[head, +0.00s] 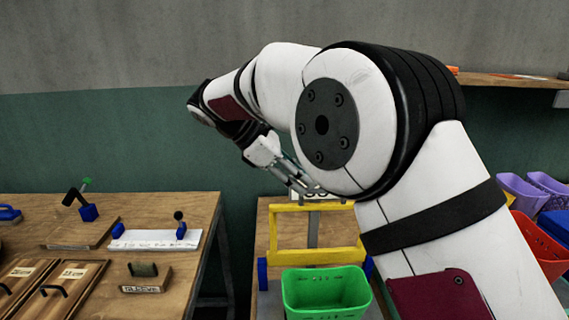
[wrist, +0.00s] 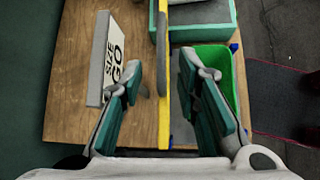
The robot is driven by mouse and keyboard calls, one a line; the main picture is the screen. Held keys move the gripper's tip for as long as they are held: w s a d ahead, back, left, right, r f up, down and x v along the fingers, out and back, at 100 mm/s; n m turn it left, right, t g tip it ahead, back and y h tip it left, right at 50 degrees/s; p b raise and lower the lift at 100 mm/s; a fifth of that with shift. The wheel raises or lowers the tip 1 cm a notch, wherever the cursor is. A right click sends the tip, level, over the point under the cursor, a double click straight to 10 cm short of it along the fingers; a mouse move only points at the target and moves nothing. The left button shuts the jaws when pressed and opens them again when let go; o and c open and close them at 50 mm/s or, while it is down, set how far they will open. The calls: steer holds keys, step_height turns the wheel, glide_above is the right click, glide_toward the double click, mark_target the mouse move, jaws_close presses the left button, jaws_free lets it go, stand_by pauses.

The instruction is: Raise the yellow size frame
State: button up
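The yellow size frame (head: 310,256) stands upright on the wooden bench in the middle of the head view, with an upper and a lower crossbar. My arm hides part of its right side. In the wrist view its yellow bar (wrist: 164,110) runs up the picture between my fingers. My gripper (head: 296,181) reaches down to the frame's upper bar in the head view. In the wrist view my gripper (wrist: 160,75) is open, one finger on each side of the bar, with a visible gap on both sides.
A green bin (head: 327,292) stands before the frame, and a white "SIZE GO" sign (wrist: 112,60) behind it. Left, a wooden table (head: 195,215) carries clamps and handled boards. Purple (head: 524,193) and red (head: 540,245) bins stand at right. A shelf (head: 510,80) is above.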

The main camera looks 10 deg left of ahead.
steer(key=v, duration=0.6)
steer(key=shift+f, duration=0.1)
steer(key=s+d+r+m+g+y, duration=0.1)
steer(key=s+d+r+m+y, duration=0.2)
steer(key=d, duration=0.8)
steer(key=s+d+r+m+y, duration=0.1)
steer(key=s+d+r+m, duration=0.3)
steer(key=d, duration=0.7)
steer(key=s+d+f+m+y, duration=0.1)
steer(key=s+d+f+m, duration=0.2)
steer(key=s, duration=0.4)
steer(key=s+d+f+m+t+y, duration=0.1)
steer(key=s+d+f+m, duration=0.3)
steer(key=s+m, duration=0.2)
steer(key=s+d+f+m+t+y, duration=0.1)
steer(key=s+d+f+m+y, duration=0.1)
steer(key=s, duration=0.7)
steer(key=d+f+m, duration=0.1)
steer(key=d+m, duration=0.1)
steer(key=shift+f+m, duration=0.3)
steer(key=shift+d, duration=0.15)
